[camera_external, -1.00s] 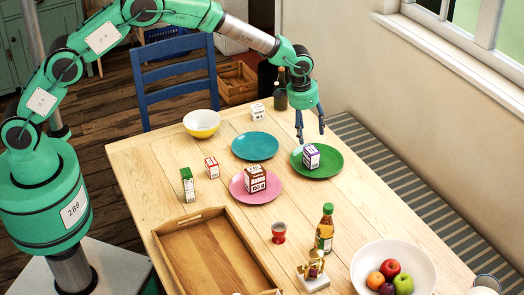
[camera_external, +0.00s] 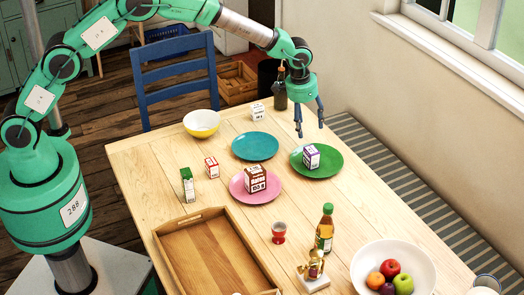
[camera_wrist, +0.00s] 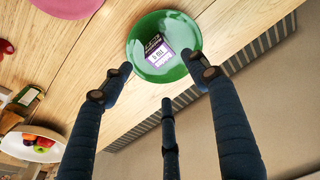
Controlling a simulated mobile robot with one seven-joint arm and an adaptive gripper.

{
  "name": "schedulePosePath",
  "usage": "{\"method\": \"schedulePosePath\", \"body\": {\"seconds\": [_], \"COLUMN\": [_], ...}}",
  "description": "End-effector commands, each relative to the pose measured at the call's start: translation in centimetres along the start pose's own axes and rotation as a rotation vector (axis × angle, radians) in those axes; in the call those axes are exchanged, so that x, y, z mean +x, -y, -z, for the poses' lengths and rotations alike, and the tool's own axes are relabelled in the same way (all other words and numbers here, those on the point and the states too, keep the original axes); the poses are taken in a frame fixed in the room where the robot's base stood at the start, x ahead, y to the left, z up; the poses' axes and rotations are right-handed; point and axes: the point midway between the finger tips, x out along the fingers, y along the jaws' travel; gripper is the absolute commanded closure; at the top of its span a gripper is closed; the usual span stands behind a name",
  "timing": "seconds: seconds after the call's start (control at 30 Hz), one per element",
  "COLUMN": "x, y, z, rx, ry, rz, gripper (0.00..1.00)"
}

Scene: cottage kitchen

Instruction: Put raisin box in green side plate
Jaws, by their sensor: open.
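A white and purple box, which looks like the raisin box (camera_external: 311,156), stands on the green side plate (camera_external: 328,168). In the wrist view the box (camera_wrist: 157,54) lies well inside the rim of the green plate (camera_wrist: 178,72). My gripper (camera_external: 310,131) is open and empty, raised above the far side of the green plate and apart from the box. In the wrist view its dark fingers (camera_wrist: 160,85) are spread, with nothing between them.
A pink plate (camera_external: 241,196) holds a brown and white box (camera_external: 255,178). A teal plate (camera_external: 254,146) is empty. A dark bottle (camera_external: 280,95) and a small white box (camera_external: 258,111) stand near the far edge. A wooden tray (camera_external: 178,223), green bottle (camera_external: 325,229) and fruit bowl (camera_external: 420,268) are nearer.

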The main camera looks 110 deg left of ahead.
Motion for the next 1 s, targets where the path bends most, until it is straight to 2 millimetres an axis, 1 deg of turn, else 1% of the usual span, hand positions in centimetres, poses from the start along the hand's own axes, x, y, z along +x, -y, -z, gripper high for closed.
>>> {"method": "schedulePosePath", "body": {"seconds": [0.27, 0.37, 0.47, 0.57, 0.67, 0.77, 0.8, 0.87, 1.0], "x": [-0.1, -0.8, -2.2, -4.3, -7.2, -10.4, -11.8, -13.8, -18.3], "y": [-0.1, -0.4, -1.0, -1.9, -3.1, -4.4, -4.9, -5.7, -7.2], "z": [0.0, -0.2, -0.6, -1.4, -2.5, -4.2, -4.9, -6.0, -9.0], "rx": [0.001, 0.006, 0.017, 0.034, 0.057, 0.084, 0.095, 0.114, 0.156], "ry": [-0.001, -0.004, -0.009, -0.017, -0.027, -0.038, -0.043, -0.05, -0.067], "rz": [0.0, -0.002, -0.005, -0.01, -0.017, -0.025, -0.029, -0.034, -0.047], "gripper": [0.41, 0.41, 0.41, 0.41, 0.41, 0.41, 0.41, 0.41, 0.41]}}
